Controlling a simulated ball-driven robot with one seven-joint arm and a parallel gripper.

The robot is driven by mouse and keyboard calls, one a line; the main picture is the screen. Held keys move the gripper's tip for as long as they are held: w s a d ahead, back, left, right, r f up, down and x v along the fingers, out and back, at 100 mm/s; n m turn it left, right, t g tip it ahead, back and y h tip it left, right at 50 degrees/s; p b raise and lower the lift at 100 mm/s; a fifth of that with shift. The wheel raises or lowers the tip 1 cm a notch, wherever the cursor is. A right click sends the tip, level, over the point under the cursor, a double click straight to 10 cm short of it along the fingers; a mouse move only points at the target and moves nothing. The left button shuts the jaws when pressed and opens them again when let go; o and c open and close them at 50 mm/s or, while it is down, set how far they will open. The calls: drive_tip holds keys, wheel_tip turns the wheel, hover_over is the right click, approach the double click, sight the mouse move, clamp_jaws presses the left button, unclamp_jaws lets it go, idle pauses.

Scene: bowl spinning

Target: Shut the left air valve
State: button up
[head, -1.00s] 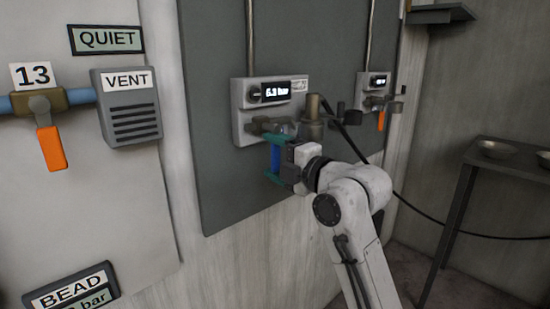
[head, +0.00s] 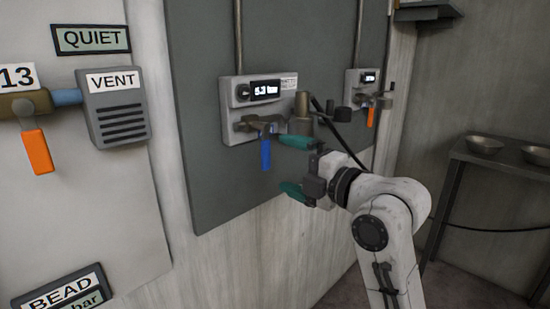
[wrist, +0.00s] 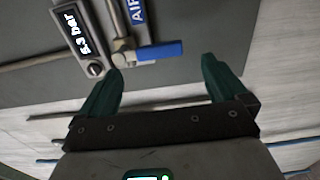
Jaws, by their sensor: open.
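The left air valve has a blue lever handle (head: 265,153) that hangs straight down from its brass body (head: 250,124). The handle stands across the short horizontal pipe. In the wrist view the blue handle (wrist: 155,51) lies crosswise to the pipe, beside a blue AIR label (wrist: 137,10). My gripper (head: 284,163) is open and empty, just right of the handle, with its teal fingers apart. In the wrist view my gripper (wrist: 160,70) shows nothing between its fingers, and the handle lies beyond the fingertips.
A gauge box (head: 264,90) sits above the valve; its wrist-view display (wrist: 74,31) seems to read 5.3 bar. A second valve with an orange handle (head: 371,117) is further right. Another orange handle (head: 37,152) and a VENT box (head: 117,118) are at left. Bowls (head: 485,145) stand on a right-hand table (head: 470,157).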

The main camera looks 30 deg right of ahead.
drive_tip(key=shift+v, duration=1.5)
drive_tip(key=s+a+f+m+g+h, duration=0.1)
drive_tip(key=s+f+m+g, duration=0.25)
drive_tip(key=f, duration=0.65)
drive_tip(key=s+a+f+m+g+h, duration=0.15)
drive_tip(key=s+f+m, duration=0.3)
drive_tip(key=f, duration=0.45)
drive_tip(key=s+a+f+m+g, duration=0.1)
drive_tip(key=s+f+m+g, duration=0.3)
drive_tip(key=f, duration=0.6)
drive_tip(key=s+d+f+m+g+h, duration=0.15)
drive_tip(key=s+f+m+g, duration=0.3)
drive_tip(key=s+f, duration=0.55)
drive_tip(key=s+d+f+m+g+h, duration=0.1)
drive_tip(key=s+f+m+g+h, duration=0.15)
drive_tip(key=s+f+m, duration=0.75)
wheel_tip(320, 180, up, 25)
drive_tip(key=s+n+p, duration=0.2)
drive_tip(key=n+p, duration=0.2)
drive_tip(key=p, duration=1.6)
drive_tip(key=shift+s+y, duration=0.35)
drive_tip(key=shift+s, duration=0.05)
